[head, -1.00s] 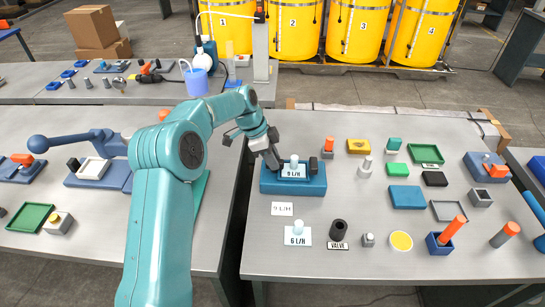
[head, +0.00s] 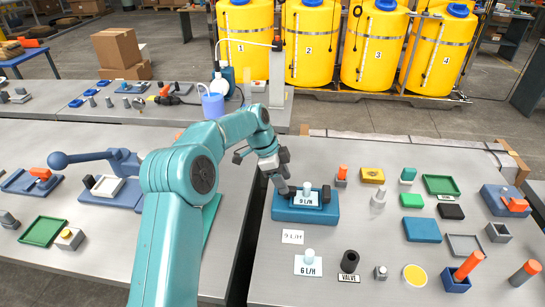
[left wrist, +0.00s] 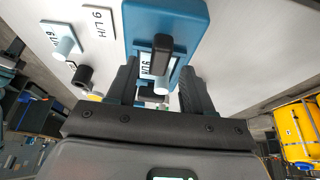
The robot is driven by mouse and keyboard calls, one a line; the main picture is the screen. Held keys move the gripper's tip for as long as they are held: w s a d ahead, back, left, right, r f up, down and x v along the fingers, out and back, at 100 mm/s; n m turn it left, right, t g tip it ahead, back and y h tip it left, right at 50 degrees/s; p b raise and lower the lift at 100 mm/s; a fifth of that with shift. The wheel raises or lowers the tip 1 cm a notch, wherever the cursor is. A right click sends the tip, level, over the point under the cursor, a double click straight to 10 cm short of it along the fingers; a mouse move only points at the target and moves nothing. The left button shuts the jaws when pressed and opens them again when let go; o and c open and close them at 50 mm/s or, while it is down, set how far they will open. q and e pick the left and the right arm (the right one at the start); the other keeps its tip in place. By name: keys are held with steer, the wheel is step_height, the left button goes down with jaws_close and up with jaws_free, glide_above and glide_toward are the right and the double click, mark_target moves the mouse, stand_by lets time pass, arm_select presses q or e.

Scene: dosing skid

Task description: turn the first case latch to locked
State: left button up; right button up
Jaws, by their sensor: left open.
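The blue case (head: 305,214) lies on the right-hand table, with a 9 L/H plate (head: 306,199) and a pale knob on top. A dark latch (head: 326,194) stands at its right end; its left end is mostly hidden by my gripper. My left gripper (head: 283,188) is low over that left end, coming in from the left. In the left wrist view, its jaws (left wrist: 158,75) are apart, on either side of a black latch handle (left wrist: 162,50) on the blue case. I cannot tell whether they touch it. My right gripper is not in view.
A loose 9 L/H card (head: 293,237), a 6 L/H plate (head: 308,265) with a knob and a black valve piece (head: 349,261) lie in front of the case. Several trays and blocks fill the table's right side. Yellow tanks (head: 312,45) stand behind.

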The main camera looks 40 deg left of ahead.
arm_select(q)
steer(key=p+v, duration=0.1)
steer(key=v, duration=1.3)
steer(key=shift+p, duration=0.4)
steer(key=shift+s+f, duration=0.1)
steer(key=shift+s, duration=0.05)
